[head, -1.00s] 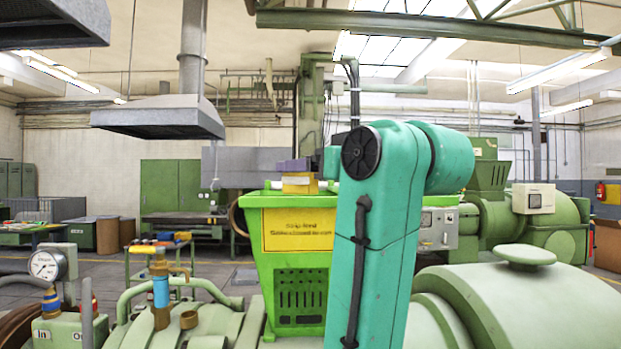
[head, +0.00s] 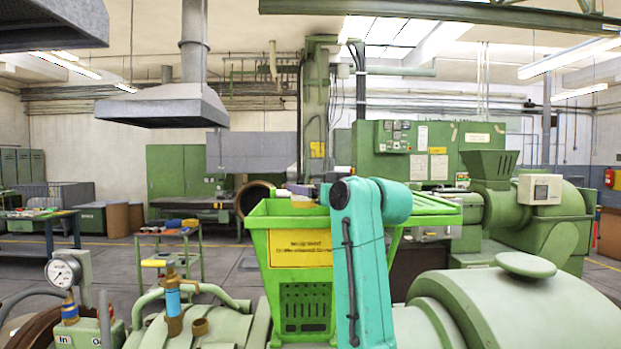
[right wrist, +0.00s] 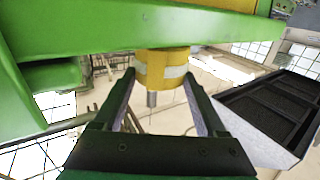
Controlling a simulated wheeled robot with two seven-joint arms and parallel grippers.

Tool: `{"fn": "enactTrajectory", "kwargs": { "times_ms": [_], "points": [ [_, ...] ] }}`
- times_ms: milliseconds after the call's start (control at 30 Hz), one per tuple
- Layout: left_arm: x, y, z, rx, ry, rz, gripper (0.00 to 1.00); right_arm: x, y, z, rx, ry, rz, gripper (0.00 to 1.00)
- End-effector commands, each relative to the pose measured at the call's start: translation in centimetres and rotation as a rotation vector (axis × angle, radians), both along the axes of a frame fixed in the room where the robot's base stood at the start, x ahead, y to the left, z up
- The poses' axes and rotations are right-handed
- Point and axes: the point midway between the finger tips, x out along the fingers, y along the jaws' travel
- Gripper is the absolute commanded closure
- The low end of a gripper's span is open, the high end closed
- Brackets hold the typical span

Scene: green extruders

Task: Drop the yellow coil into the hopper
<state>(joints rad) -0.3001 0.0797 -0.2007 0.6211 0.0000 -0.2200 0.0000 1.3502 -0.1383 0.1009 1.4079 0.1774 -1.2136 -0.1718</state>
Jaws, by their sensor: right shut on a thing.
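The green hopper (head: 300,247) stands in the middle of the head view, with a yellow label on its front. My turquoise right arm rises in front of it and covers part of its right side. My right gripper (right wrist: 159,78) is shut on the yellow coil (right wrist: 161,60), which has a pale band and lies between the two fingers in the right wrist view. A green hopper edge (right wrist: 90,37) crosses that view close to the coil. In the head view the gripper is at the hopper's rim, and the coil is mostly hidden there. My left gripper is not in view.
A pressure gauge (head: 63,271) and a blue-and-brown valve (head: 172,300) stand at the lower left. A rounded green machine housing (head: 530,300) fills the lower right. A small table (head: 168,234) with coloured items stands behind at left.

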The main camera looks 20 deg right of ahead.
Motion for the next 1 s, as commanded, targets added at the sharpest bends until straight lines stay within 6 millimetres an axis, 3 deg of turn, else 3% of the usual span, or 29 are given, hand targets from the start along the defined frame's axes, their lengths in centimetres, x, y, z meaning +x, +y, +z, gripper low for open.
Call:
{"fn": "enactTrajectory", "kwargs": {
  "times_ms": [367,400,467,767,867,1000],
  "points": [
    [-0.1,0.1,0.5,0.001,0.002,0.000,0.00,0.9,-0.3,-0.1,0.002,-0.002,-0.002,0.97],
    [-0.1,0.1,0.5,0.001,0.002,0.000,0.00,0.9,-0.3,-0.1,0.002,-0.002,-0.002,0.19],
    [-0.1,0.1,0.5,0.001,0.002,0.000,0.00,0.9,-0.3,0.0,0.002,-0.002,-0.001,0.00],
    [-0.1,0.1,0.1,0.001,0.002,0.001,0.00,0.6,-0.4,-0.2,0.001,-0.001,-0.001,0.00],
    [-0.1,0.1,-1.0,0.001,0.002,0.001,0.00,-0.4,-0.7,-0.5,0.000,-0.003,-0.002,0.00],
    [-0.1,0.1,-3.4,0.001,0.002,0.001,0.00,-3.4,-1.6,-0.9,0.001,-0.006,-0.003,0.00]
  ]
}}
